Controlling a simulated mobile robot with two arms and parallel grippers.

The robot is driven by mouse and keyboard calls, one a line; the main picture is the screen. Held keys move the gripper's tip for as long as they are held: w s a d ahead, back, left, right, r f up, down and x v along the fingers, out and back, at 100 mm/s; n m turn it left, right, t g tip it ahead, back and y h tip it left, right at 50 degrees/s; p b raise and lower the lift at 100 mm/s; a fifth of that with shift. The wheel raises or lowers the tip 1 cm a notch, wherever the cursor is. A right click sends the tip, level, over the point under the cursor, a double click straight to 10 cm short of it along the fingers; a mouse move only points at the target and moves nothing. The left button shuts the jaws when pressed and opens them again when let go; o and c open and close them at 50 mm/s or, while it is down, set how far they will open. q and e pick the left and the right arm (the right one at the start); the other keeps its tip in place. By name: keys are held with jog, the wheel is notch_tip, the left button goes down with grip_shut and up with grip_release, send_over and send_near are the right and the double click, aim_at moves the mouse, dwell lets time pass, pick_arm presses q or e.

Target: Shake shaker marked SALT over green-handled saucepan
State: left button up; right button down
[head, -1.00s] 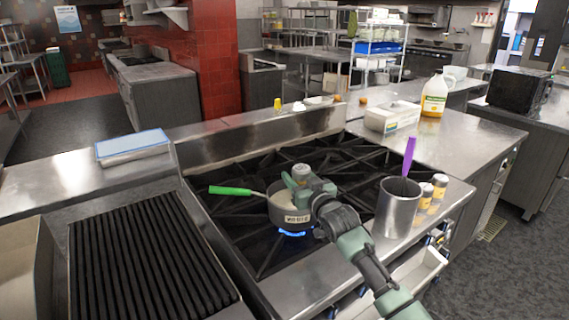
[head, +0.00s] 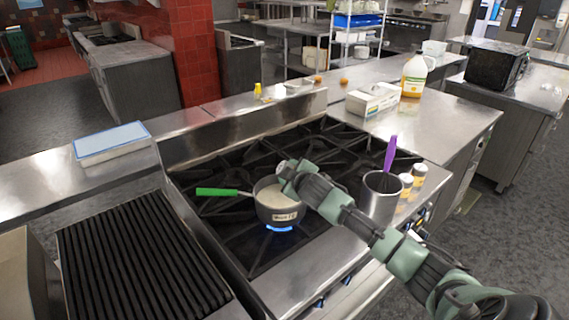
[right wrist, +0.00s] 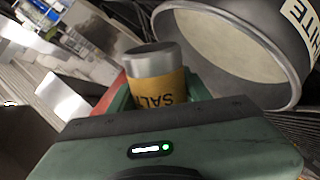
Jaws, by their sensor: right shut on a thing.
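The saucepan (head: 279,212) with the green handle (head: 216,192) sits on a lit burner, with pale contents and a label on its side. In the right wrist view the saucepan (right wrist: 292,87) fills the upper right. My right gripper (head: 290,172) is over the pan's far right rim, shut on the salt shaker. In the right wrist view the shaker (right wrist: 158,85) has a metal cap and a yellow label reading SALT, upside down in the picture. In the head view the gripper mostly hides the shaker. My left gripper is not in view.
A metal canister (head: 379,197) holding a purple-handled utensil (head: 390,153) stands right of the burners. Two more shakers (head: 405,184) stand beside it. A ridged griddle (head: 140,250) is at left. A box (head: 373,100) and a jug (head: 413,76) stand on the back counter.

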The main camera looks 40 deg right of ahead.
jog(key=r+n+g+h+p, duration=0.1)
jog(key=n+p, duration=0.1)
jog(key=r+n+g+h+p, duration=0.1)
jog(key=p, duration=0.2)
jog(key=d+r+n+g+h+p, duration=0.1)
jog(key=n+h+p, duration=0.1)
jog(key=p, duration=0.1)
jog(key=shift+s+r+n, duration=0.3)
jog(key=shift+s, duration=0.1)
jog(key=shift+d+r+n+g+h+p, duration=0.15)
jog(key=shift+n+g+h+p, duration=0.15)
jog(key=shift+g+p, duration=0.15)
jog(key=shift+r+n+g+h, duration=0.25)
jog(key=shift+n+h, duration=0.45)
jog(key=shift+n, duration=0.2)
jog(key=shift+s, duration=0.1)
